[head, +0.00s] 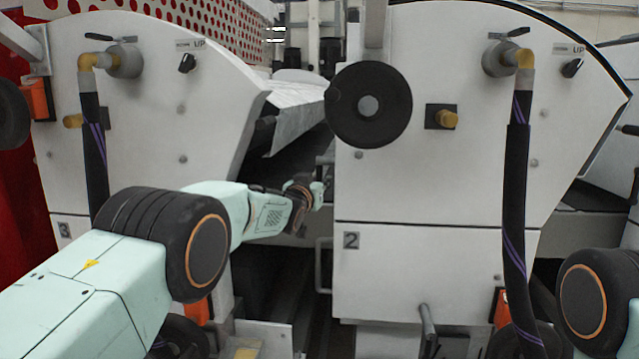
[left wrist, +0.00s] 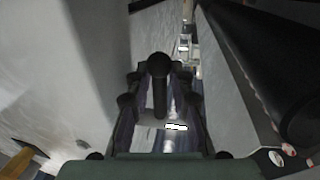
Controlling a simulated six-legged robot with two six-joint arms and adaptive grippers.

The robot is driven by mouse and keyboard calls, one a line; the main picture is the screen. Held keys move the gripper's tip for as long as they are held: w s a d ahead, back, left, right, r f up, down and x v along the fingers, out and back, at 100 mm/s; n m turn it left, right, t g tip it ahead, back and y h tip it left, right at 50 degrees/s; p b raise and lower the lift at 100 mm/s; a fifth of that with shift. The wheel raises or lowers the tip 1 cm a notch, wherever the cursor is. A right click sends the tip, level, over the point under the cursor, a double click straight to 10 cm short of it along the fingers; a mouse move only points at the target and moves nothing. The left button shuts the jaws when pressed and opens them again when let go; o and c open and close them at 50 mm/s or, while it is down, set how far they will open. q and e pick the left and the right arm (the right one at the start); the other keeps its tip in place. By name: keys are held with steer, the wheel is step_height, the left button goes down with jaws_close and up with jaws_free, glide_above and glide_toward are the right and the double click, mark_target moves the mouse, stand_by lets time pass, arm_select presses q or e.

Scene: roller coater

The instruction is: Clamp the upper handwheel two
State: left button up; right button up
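The upper handwheel two (head: 368,104) is a round black wheel with a grey hub, on the upper left of the white panel marked 2. My left gripper (head: 317,187) is in the gap left of this panel, below and to the left of the wheel and apart from it. In the left wrist view, the left gripper's dark fingers (left wrist: 158,100) stand apart. A black bar with a round knob (left wrist: 158,66) shows between them; I cannot tell what it belongs to or whether it is touched. My right gripper is out of view.
A second white panel (head: 150,130) stands on the left, with a hose and a black knob. A black hose (head: 516,190) hangs down the front of panel two. A dark roller (left wrist: 265,60) lies close on the right in the left wrist view. The gap between the panels is narrow.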

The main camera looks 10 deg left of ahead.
arm_select(q)
jaws_close()
steer(key=shift+f, duration=0.1)
stand_by(0.3)
steer(key=s+g+p, duration=0.1)
steer(key=g+p, duration=0.1)
steer(key=p, duration=0.8)
steer(key=shift+g, duration=0.4)
steer(key=shift+s+n+g+y+p, duration=0.4)
steer(key=shift+g+p, duration=0.3)
steer(key=shift+p, duration=3.2)
steer(key=shift+f, duration=0.1)
